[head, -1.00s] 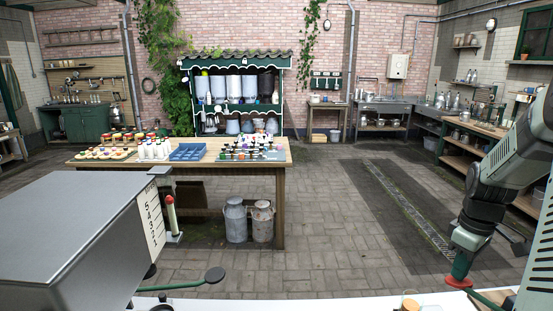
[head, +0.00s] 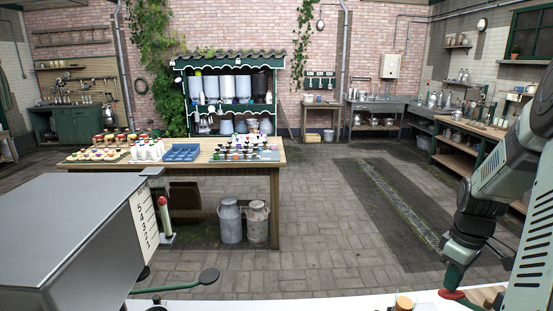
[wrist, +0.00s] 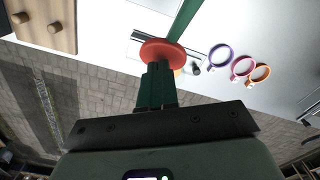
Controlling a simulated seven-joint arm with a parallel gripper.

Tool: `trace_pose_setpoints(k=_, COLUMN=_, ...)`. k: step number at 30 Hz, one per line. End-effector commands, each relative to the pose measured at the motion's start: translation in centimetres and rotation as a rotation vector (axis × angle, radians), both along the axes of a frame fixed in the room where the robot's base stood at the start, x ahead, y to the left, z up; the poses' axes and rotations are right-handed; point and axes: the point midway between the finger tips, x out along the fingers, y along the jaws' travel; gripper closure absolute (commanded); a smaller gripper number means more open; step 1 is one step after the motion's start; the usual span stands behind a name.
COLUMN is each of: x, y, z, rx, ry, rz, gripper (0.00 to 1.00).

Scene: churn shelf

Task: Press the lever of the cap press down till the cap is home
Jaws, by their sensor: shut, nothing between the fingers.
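The red round knob (head: 452,294) of the press lever is at the bottom right of the head view, and also at the top middle of the wrist view (wrist: 160,50). From it the green lever bar (wrist: 186,20) runs up and out of the wrist picture. My gripper (wrist: 157,66) is shut and empty, its fingertips at the knob, seemingly touching it from above. In the head view my gripper (head: 456,282) points down onto the knob. The press body, the cap and what it sits on are not visible, so the cap's seating cannot be told.
Purple, pink and orange rings (wrist: 242,67) lie on the white worktop (wrist: 220,20) beside the lever. A wooden board (wrist: 45,25) with knobs is at the upper left of the wrist view. A small orange-topped jar (head: 403,303) and a grey box machine (head: 70,225) stand to the left.

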Motion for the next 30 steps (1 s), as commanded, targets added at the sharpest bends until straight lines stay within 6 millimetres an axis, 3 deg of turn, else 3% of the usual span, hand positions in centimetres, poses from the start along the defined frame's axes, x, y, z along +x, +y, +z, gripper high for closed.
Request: trace_pose_setpoints(k=30, x=-1.4, y=0.0, z=-1.2, rx=0.001, ry=0.003, rz=-0.001, gripper=1.00)
